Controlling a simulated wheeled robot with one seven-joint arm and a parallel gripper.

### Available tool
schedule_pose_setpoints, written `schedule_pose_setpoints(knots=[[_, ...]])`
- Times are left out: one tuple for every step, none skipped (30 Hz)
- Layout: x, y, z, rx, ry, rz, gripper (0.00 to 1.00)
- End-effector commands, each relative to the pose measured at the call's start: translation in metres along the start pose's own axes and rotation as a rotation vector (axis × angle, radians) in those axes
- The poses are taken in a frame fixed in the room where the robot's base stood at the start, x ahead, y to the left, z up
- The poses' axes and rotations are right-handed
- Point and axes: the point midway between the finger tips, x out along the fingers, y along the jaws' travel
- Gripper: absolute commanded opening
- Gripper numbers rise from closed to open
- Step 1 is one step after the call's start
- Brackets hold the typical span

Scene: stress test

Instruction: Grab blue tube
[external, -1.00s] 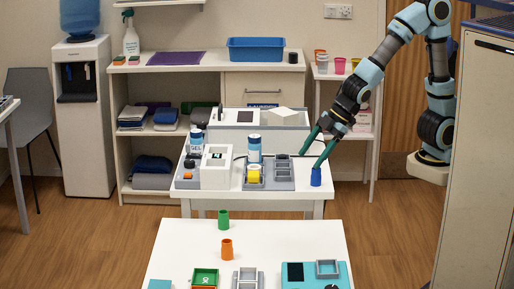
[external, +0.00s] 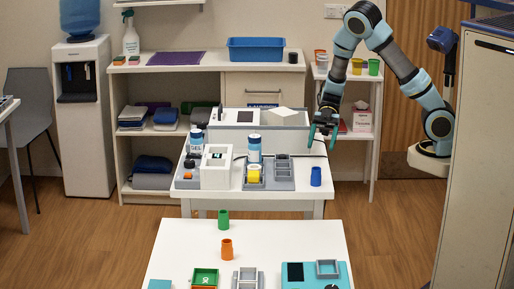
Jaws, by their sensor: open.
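The blue tube (external: 316,176) is a small blue cylinder. It stands upright on the right end of the white middle table, to the right of a grey divided tray. My gripper (external: 321,146) has dark green fingers that point down. It is open and above the blue tube, apart from it, with nothing seen between the fingers. How far my gripper is in front of or behind the tube is hard to tell from this view.
The grey tray (external: 284,184) and white-labelled bottles stand left of the tube. A white device (external: 262,118) is behind. Green (external: 223,219) and orange (external: 227,249) tubes stand on the front table. A shelf with colored cups (external: 373,67) is behind my arm.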

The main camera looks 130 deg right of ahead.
Motion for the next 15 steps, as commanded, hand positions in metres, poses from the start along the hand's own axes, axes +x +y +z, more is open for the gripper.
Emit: schedule_pose_setpoints(knots=[[0.004,-0.001,0.009,0.004,0.0,-0.002,0.7],[0.007,-0.001,0.014,0.004,0.0,-0.002,0.7],[0.009,-0.001,0.019,0.003,0.0,-0.001,0.7],[0.01,-0.001,0.022,0.002,0.0,0.0,0.7],[0.011,-0.001,0.024,0.0,0.0,0.0,0.7],[0.013,-0.001,0.026,-0.001,0.0,0.0,0.7],[0.015,-0.001,0.027,-0.002,0.0,-0.001,0.7],[0.017,-0.001,0.027,-0.002,0.0,0.0,0.7],[0.022,-0.001,0.027,-0.002,0.001,-0.001,0.7],[0.026,-0.001,0.027,-0.002,0.001,-0.002,0.7],[0.031,-0.001,0.026,-0.002,0.0,-0.002,0.7],[0.038,-0.001,0.026,-0.003,0.0,-0.002,0.7],[0.043,-0.001,0.026,-0.003,-0.001,-0.002,0.7],[0.048,-0.001,0.026,-0.003,-0.001,-0.002,0.7],[0.054,-0.001,0.026,-0.003,0.0,-0.003,0.7]])
